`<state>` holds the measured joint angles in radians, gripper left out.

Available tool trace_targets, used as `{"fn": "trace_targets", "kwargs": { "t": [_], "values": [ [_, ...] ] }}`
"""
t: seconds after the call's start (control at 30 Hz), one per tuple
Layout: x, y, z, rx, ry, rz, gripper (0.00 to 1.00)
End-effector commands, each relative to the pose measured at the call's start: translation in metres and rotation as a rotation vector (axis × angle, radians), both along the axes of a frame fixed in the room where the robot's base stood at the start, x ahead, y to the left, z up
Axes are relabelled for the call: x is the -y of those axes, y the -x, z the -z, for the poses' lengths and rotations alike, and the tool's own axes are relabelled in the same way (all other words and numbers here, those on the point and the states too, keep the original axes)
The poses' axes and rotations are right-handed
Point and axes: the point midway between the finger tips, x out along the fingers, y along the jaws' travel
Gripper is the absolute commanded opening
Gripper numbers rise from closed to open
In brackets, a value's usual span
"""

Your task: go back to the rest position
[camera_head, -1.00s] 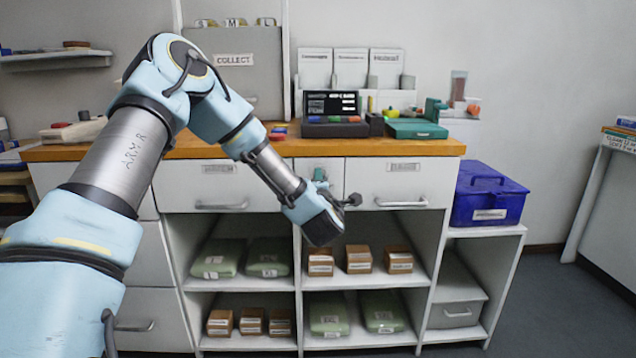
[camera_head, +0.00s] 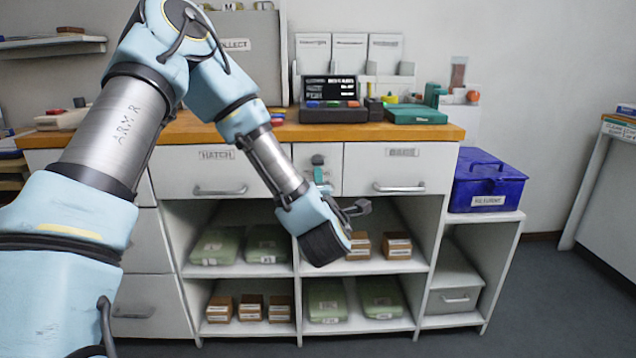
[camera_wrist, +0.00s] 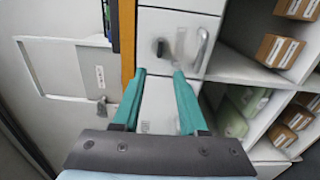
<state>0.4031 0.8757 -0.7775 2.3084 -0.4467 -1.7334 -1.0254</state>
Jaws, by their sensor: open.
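My gripper (camera_wrist: 160,78) shows in the wrist view with two teal fingers apart and nothing between them. In the head view my light blue arm reaches in from the left, and its end is in front of the cabinet (camera_head: 297,225). There it hides part of the upper middle shelf. In the wrist view the fingers point toward the drawer fronts, with a drawer handle (camera_wrist: 201,50) and a dark knob (camera_wrist: 160,47) beyond them. I cannot tell the exact gap to the cabinet.
A wooden counter (camera_head: 250,134) carries a dark device (camera_head: 330,100) and a teal case (camera_head: 415,114). Green packs (camera_head: 222,247) and brown boxes (camera_head: 397,246) fill the shelves. A blue box (camera_head: 487,185) stands at right. Floor (camera_head: 550,300) is clear at lower right.

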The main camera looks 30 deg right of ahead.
Motion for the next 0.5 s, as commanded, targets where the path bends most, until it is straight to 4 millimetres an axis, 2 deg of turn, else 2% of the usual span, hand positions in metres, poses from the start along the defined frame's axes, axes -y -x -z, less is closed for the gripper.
{"fn": "trace_targets", "kwargs": {
  "t": [0.33,0.5],
  "values": [
    [-0.001,-0.002,0.000,-0.001,-0.015,0.006,0.42],
    [-0.011,-0.019,0.008,-0.009,-0.193,0.076,0.42]
  ]
}}
